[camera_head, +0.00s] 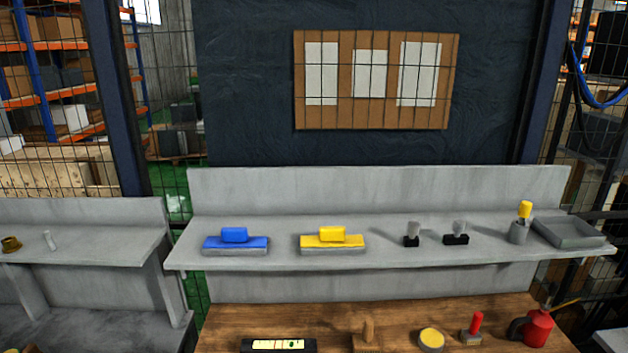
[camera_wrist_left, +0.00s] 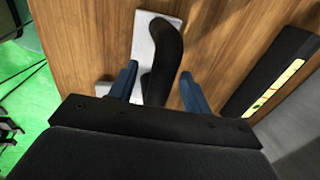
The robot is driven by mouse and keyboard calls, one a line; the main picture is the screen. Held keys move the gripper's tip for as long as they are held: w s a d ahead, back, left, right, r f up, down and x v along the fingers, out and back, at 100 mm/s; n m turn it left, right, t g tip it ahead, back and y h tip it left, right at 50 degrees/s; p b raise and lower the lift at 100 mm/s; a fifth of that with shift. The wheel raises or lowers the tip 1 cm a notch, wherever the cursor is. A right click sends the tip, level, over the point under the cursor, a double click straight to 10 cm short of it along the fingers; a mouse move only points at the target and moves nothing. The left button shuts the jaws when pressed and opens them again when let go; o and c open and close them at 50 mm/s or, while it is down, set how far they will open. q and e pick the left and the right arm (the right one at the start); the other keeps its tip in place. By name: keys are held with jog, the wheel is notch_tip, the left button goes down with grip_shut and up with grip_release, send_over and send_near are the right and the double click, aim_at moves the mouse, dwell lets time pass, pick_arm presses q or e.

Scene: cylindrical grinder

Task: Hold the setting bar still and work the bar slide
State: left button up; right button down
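In the left wrist view my left gripper (camera_wrist_left: 159,88) is open. Its two blue fingers stand on either side of a black curved handle (camera_wrist_left: 162,55), with a gap on each side. The handle rises from a pale grey plate (camera_wrist_left: 143,35) on the wooden bench; the gripper hides its near end. A black bar with a pale yellow marked strip (camera_wrist_left: 262,78) lies to the right of the fingers. It also shows at the bottom of the head view (camera_head: 279,346). I cannot tell which parts are the setting bar and its slide. My right gripper is not in view.
The wooden bench (camera_head: 225,317) also carries a wooden block with a peg (camera_head: 368,335), a yellow round tin (camera_head: 431,339), a red-handled tool (camera_head: 475,325) and a red oil can (camera_head: 537,328). A grey shelf (camera_head: 285,221) behind holds blue and yellow blocks.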

pick_arm(q)
jog(key=shift+r, duration=0.1)
notch_tip(320, 180, up, 12)
jog(key=s, duration=0.2)
jog(key=shift+s+f, duration=0.15)
jog(key=shift+f, duration=0.05)
dwell(0.3)
